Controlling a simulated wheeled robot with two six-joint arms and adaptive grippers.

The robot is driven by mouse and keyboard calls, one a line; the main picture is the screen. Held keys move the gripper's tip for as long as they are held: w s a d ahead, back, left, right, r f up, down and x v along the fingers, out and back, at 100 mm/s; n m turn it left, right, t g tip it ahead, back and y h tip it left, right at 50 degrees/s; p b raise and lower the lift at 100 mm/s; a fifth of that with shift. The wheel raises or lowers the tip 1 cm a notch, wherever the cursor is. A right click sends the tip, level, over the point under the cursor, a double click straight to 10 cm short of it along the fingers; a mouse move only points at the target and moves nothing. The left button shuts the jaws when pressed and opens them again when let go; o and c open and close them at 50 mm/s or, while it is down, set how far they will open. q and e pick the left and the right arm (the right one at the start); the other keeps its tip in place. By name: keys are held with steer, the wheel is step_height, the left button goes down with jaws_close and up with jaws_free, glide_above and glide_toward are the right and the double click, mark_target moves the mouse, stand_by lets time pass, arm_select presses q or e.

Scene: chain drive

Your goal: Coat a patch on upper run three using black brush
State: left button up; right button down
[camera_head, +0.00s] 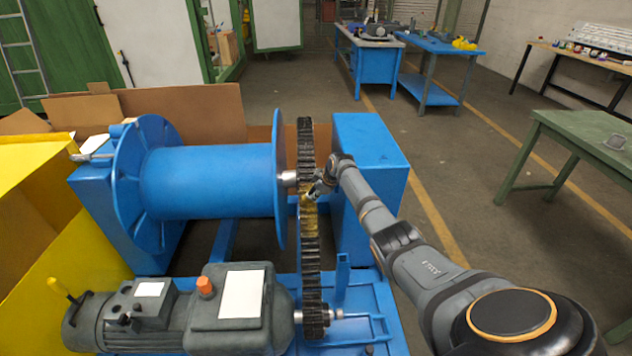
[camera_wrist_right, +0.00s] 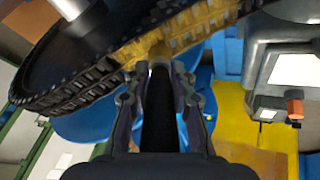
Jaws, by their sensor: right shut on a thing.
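The dark chain (camera_head: 310,262) runs from the large sprocket beside the blue drum down to the motor's shaft. A yellow-amber patch (camera_head: 308,218) covers part of its upper run; the patch also shows in the wrist view (camera_wrist_right: 190,32). My right gripper (camera_head: 316,190) is at the chain's right side, by the upper end of the patch. In the wrist view it is shut on the black brush (camera_wrist_right: 158,115), whose handle lies between the fingers. The brush's yellowish tip (camera_wrist_right: 159,50) is at the coated chain and appears to touch it. No run label is readable. My left gripper is out of view.
The blue drum (camera_head: 210,182) is left of the chain and a blue box-shaped support (camera_head: 370,150) stands right of it. A grey motor (camera_head: 240,310) sits on the blue frame in front. Workbenches stand farther back, with open floor between.

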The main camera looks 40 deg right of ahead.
steer(key=shift+s+a+f, duration=0.1)
steer(key=shift+s+f, duration=0.05)
steer(key=s+a+f+p, duration=0.2)
steer(key=s+f+p, duration=0.2)
steer(key=p, duration=0.1)
steer(key=shift+s+a+f, duration=0.15)
steer(key=shift+s+a, duration=0.15)
steer(key=shift+a, duration=0.1)
stand_by(0.4)
steer(key=s+a+f+p, duration=0.2)
steer(key=s+f, duration=0.2)
steer(key=shift+s+a+f, duration=0.15)
steer(key=shift+s+a, duration=0.15)
steer(key=shift+a, duration=0.1)
stand_by(0.3)
